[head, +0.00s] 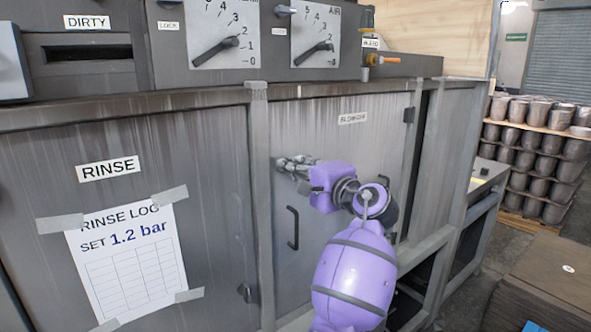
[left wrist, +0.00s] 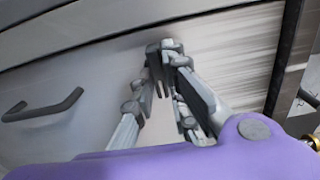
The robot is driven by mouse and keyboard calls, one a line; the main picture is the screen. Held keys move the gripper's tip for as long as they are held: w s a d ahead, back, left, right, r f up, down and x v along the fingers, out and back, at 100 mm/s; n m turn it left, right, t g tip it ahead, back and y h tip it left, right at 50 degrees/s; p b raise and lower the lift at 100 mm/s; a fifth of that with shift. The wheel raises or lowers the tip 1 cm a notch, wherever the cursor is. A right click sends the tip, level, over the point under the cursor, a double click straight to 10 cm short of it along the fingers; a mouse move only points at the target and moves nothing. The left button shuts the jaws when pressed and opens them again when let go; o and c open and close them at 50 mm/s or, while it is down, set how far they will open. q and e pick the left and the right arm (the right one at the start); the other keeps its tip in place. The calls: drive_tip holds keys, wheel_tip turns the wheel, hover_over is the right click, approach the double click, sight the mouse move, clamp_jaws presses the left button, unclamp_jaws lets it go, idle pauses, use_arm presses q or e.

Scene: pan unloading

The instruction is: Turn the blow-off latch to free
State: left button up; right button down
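The grey door labelled BLOW-OFF (head: 345,170) is closed, with a dark bar handle (head: 292,228) that also shows in the left wrist view (left wrist: 45,108). My left gripper (head: 283,163) is at the door's upper left, above the handle. In the left wrist view its fingers (left wrist: 166,55) converge, with the tips close together at the door face. I cannot make out the latch; the fingertips may hide it. Whether they grip anything is unclear. My right gripper is out of view.
The RINSE door (head: 210,170) with a taped log sheet (head: 130,262) is on the left. Two dials (head: 222,35) (head: 316,32) sit above. A post (head: 262,200) stands just left of the gripper. Stacked pots (head: 535,150) and brown boards (head: 555,275) are at the right.

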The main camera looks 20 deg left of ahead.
use_arm(q)
drive_tip(key=shift+o, duration=1.4)
drive_tip(key=v, duration=1.2)
